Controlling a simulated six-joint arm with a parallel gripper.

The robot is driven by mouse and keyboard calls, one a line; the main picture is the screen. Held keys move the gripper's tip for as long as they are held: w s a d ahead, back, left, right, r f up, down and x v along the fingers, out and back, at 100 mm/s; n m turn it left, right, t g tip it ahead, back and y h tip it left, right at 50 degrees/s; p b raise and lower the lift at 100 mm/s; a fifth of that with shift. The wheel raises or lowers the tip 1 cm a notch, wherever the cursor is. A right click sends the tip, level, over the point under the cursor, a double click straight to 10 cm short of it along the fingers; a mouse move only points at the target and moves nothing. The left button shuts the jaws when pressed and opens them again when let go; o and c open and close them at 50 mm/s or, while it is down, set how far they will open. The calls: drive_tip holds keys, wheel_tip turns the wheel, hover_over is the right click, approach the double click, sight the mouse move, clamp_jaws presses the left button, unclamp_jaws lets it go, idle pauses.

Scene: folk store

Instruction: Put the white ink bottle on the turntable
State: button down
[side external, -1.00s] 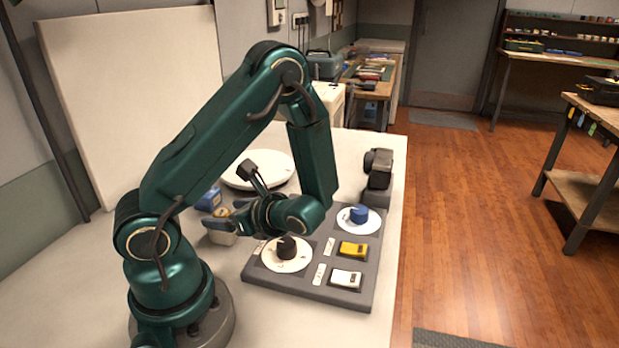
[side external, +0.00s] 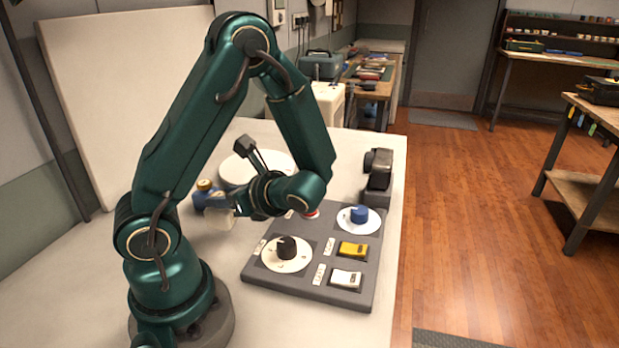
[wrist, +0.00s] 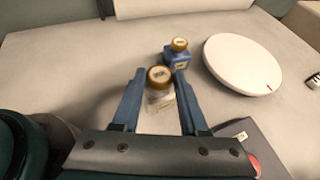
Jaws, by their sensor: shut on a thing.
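My gripper (wrist: 160,73) is shut on the white ink bottle (wrist: 159,99); its fingers lie either side of the bottle's gold cap in the wrist view. In the side external view the pale body of this bottle (side external: 219,221) shows below my gripper (side external: 233,205), seemingly raised off the table, with its upper part largely hidden by the fingers. A blue ink bottle (wrist: 179,58) with a gold cap stands just beyond. The turntable (wrist: 243,64) is a flat white disc, bare on top, right of the bottles in the wrist view and partly behind my wrist in the side view (side external: 236,165).
A grey control panel (side external: 310,283) with knobs and switches lies at the front right of the bottle. A dark device (side external: 379,178) stands at the table's right side. A white board (side external: 130,100) leans at the back. The left of the table is clear.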

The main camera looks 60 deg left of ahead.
wheel_tip(320, 180, up, 6)
drive_tip(key=shift+w+f, duration=0.1)
drive_tip(key=shift+f, duration=0.05)
drive_tip(key=w+a+r+m+t+y, duration=0.1)
drive_tip(key=w+a+m+t, duration=0.2)
drive_tip(key=w+a, duration=0.4)
drive_tip(key=s+a+r+n+g, duration=0.1)
drive_tip(key=s+a+r, duration=0.15)
drive_tip(key=a, duration=0.35)
drive_tip(key=s+a+r+n+g, duration=0.1)
drive_tip(key=s+a, duration=0.3)
drive_tip(key=a, duration=0.2)
drive_tip(key=shift+h, duration=0.3)
drive_tip(key=shift+w+d+f, duration=0.2)
drive_tip(key=shift+w+f, duration=1.55)
drive_tip(key=shift+w, duration=0.1)
drive_tip(key=shift+w+d+f, duration=0.2)
drive_tip(key=shift+w+f, duration=1.5)
drive_tip(key=shift+w, duration=0.15)
drive_tip(key=shift+w+d+f, duration=0.2)
drive_tip(key=shift+w+f, duration=1.55)
drive_tip(key=shift+w, duration=0.1)
drive_tip(key=shift+f, duration=0.1)
drive_tip(key=shift+c, duration=2.2)
unclamp_jaws()
